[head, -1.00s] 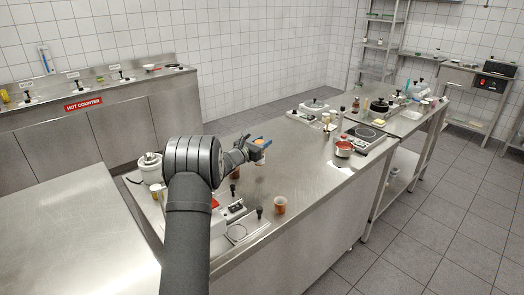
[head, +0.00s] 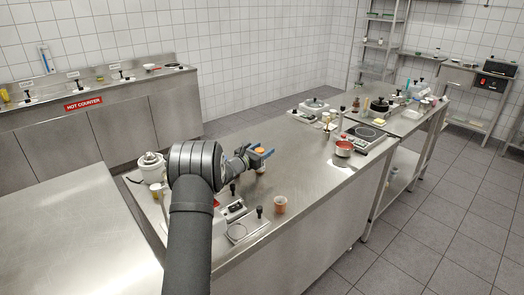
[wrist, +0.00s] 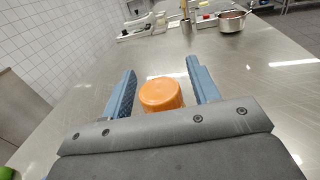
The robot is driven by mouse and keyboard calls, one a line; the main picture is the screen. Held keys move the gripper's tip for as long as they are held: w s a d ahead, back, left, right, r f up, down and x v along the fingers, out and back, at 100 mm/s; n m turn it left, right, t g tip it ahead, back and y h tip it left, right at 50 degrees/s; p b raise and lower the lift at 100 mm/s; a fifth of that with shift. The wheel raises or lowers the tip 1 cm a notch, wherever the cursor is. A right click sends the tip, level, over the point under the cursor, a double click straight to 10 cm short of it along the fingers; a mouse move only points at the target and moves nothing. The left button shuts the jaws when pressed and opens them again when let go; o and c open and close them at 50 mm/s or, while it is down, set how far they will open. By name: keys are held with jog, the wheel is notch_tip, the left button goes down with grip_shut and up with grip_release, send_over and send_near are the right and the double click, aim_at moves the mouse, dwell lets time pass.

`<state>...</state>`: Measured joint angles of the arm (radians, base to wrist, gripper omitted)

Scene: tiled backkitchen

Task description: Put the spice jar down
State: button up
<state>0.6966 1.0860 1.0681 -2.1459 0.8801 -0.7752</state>
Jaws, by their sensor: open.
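The spice jar, with an orange lid (wrist: 161,95), is between the two blue fingers of my gripper (wrist: 162,82) in the wrist view, with a gap on each side. In the head view its orange top (head: 259,150) shows between the fingers and its pale lower part is just below them. The jar looks upright on the steel counter (head: 310,180); its base is mostly hidden. My gripper (head: 264,154) is open around the jar.
An orange-brown cup (head: 280,204) stands nearer the counter's front edge. A red-filled pot (head: 344,149) and a hot plate (head: 365,134) are farther right. Small devices with black knobs (head: 238,228) are near my arm. The counter between jar and pot is clear.

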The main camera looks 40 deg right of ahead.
jog(key=shift+a+r, duration=0.1)
jog(key=shift+r, duration=0.05)
jog(key=shift+s+a, duration=0.15)
jog(key=shift+a, duration=1.05)
notch_tip(320, 180, up, 6)
jog(key=shift+s+a+f, duration=0.1)
jog(key=shift+a+f, duration=0.05)
jog(key=shift+r, duration=0.65)
jog(key=shift+f, duration=0.1)
